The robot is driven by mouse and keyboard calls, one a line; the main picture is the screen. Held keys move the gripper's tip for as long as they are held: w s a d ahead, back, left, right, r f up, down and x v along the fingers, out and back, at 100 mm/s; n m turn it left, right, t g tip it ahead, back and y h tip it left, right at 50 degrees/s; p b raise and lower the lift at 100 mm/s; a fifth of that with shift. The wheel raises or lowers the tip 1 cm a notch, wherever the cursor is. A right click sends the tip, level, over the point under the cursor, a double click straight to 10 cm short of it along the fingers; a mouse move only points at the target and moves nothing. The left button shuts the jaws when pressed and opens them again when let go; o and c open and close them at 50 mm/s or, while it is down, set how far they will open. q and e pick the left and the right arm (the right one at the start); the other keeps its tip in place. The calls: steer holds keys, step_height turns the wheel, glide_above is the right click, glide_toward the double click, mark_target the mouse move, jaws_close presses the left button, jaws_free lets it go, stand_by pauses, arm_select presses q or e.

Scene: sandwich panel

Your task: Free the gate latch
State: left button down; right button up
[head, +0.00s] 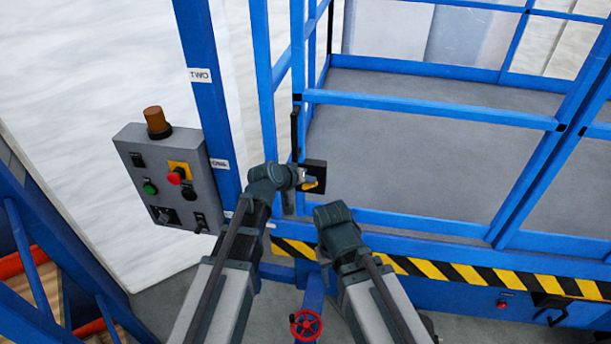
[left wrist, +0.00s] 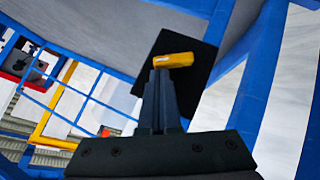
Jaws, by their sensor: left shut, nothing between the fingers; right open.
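The gate latch is a yellow handle on a black plate (head: 316,169) at the blue gate post. In the left wrist view the yellow handle (left wrist: 173,60) lies across the black plate (left wrist: 198,83). My left gripper (head: 306,180) is at the latch in the head view. In the left wrist view its fingers (left wrist: 160,80) are shut with nothing between them, their tips just below the yellow handle. I cannot tell whether they touch it. My right arm ends low in the middle of the head view; its fingers do not show.
A grey control box (head: 172,178) with buttons and an orange beacon (head: 156,121) stands left of the gate. Blue rails (head: 430,108) enclose a grey platform. A yellow-and-black striped edge (head: 450,273) runs below. A red handwheel (head: 305,325) sits low between my arms.

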arm_select(q)
steer(key=shift+d, duration=0.35)
steer(key=shift+r+p, duration=0.75)
steer(key=p+v, duration=0.7)
steer(key=v, duration=0.5)
steer(key=shift+f, duration=0.1)
